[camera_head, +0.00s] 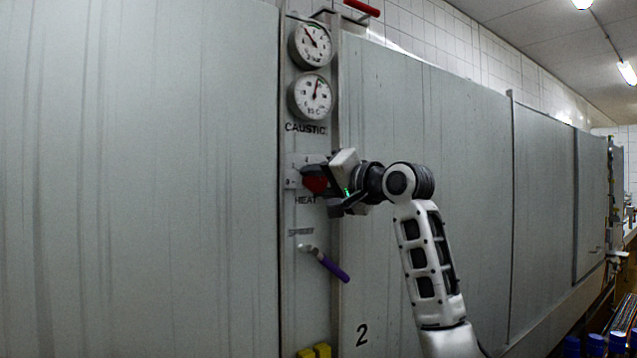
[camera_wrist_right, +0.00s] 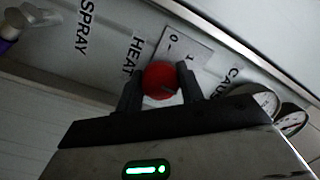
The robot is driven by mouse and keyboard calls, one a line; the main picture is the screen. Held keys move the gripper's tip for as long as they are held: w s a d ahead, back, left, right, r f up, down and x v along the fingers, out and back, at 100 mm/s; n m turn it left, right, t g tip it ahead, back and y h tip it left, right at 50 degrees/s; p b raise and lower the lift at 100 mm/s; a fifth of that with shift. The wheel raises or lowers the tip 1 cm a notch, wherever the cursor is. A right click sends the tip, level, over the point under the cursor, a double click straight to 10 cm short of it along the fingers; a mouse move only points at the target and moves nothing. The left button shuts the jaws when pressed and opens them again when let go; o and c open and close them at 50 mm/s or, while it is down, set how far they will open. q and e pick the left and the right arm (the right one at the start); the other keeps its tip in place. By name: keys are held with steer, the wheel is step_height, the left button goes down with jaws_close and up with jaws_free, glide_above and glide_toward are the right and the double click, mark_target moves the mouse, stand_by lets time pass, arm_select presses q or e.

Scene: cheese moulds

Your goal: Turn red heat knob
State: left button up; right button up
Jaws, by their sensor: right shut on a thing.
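The red heat knob (camera_head: 316,184) sits on the narrow grey panel, above the label HEAT. In the right wrist view the round red knob (camera_wrist_right: 160,80) lies between the two dark fingers, in front of a plate marked 0 and 1. My right gripper (camera_head: 325,182) comes in from the right and its fingers are shut on the knob; it also shows in the right wrist view (camera_wrist_right: 158,88). The gripper hides part of the knob in the head view. My left gripper is not in view.
Two round gauges (camera_head: 312,97) sit above the label CAUSTIC. A lever with a purple handle (camera_head: 334,268) sticks out below the knob, near the label SPRAY. Yellow parts (camera_head: 314,351) show at the bottom. Large flat grey panels (camera_head: 150,180) flank the strip.

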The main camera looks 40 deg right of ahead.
steer(key=o, duration=1)
arm_select(q)
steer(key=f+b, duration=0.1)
steer(key=b, duration=0.1)
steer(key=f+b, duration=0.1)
steer(key=b, duration=0.2)
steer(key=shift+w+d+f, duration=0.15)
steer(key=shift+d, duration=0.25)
arm_select(e)
steer(key=s, duration=1.6)
steer(key=shift+d+f, duration=0.1)
steer(key=shift+d, duration=0.1)
